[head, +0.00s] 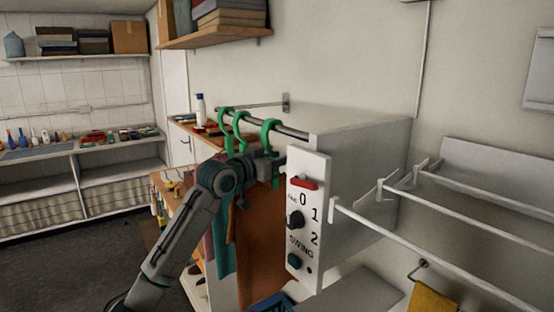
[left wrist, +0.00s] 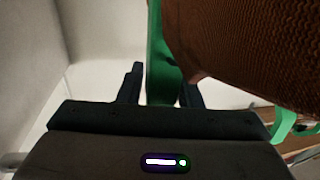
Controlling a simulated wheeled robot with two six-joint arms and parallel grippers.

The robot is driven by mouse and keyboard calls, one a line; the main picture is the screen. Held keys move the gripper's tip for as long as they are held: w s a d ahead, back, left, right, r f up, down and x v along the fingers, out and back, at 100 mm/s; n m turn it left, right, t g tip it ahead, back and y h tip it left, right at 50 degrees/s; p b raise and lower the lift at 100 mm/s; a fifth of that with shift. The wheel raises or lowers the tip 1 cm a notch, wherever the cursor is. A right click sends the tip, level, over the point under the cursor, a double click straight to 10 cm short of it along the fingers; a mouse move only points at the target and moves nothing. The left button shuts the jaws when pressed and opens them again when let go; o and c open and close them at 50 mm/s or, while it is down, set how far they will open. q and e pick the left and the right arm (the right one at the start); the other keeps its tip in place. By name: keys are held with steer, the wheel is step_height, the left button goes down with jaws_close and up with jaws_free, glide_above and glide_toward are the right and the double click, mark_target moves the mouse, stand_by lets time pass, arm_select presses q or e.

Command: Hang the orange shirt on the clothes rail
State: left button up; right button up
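The orange shirt (head: 262,240) hangs from a green hanger (head: 270,128), just left of the white control panel. The hanger's hook is at the height of the dark clothes rail (head: 293,131) and overlaps it in the head view; I cannot tell if it bears on it. My left gripper (head: 268,167) is at the hanger's neck below the rail. In the left wrist view, the fingers (left wrist: 161,90) lie close on both sides of the green hanger (left wrist: 160,60), seemingly shut on it. The orange-brown shirt cloth (left wrist: 250,45) fills the upper right there. My right gripper is out of view.
Two more green hangers (head: 226,118) are on the rail to the left, with teal and purple clothes below. The white panel with knobs (head: 306,220) stands close to the right of the shirt. White drying bars (head: 440,255) stick out further right. A blue basket (head: 268,304) is below.

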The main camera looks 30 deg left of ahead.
arm_select(q)
steer(key=shift+s+a+f+b, duration=0.15)
steer(key=shift+s+b, duration=0.3)
steer(key=shift+s, duration=0.05)
steer(key=s+a+b, duration=0.1)
steer(key=s+b, duration=0.5)
steer(key=s, duration=0.3)
steer(key=shift+s+a, duration=0.3)
steer(key=shift+a, duration=0.05)
